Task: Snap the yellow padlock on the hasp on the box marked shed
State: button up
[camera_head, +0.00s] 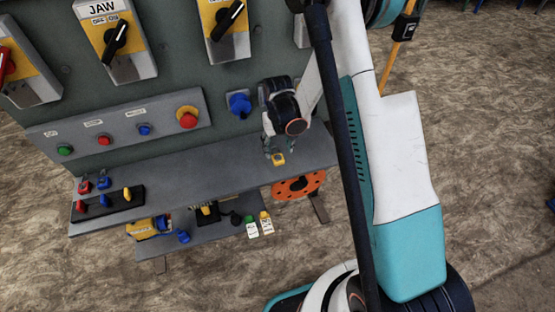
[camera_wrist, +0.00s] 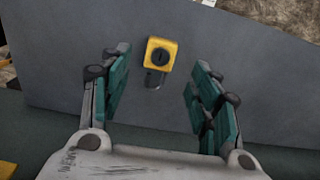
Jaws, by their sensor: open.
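The yellow padlock (camera_head: 279,159) lies on the grey shelf, close to its front edge. In the wrist view the padlock (camera_wrist: 161,52) shows a yellow body with a dark round keyway, and a grey shackle toward me. My gripper (camera_head: 273,150) is just above the shelf at the padlock. Its teal-padded fingers stand apart on both sides of the padlock, with gaps left and right. I cannot read the word shed on any box. One box with a black handle (camera_head: 116,40) is marked JAW. Another such box (camera_head: 229,28) stands right of it, its label out of view.
The grey shelf (camera_head: 210,168) runs below a button panel (camera_head: 165,120). A rack (camera_head: 125,192) at its left holds several small coloured locks. Tags and locks lie on a lower shelf (camera_head: 190,238). A blue socket (camera_head: 239,104) sits left of my gripper.

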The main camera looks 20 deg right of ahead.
aim_at(278, 158)
notch_tip(278, 158, down, 5)
jog(key=shift+f+b, duration=0.15)
jog(key=shift+b, duration=0.75)
jog(key=shift+s, duration=0.1)
jog(key=c, duration=1.2)
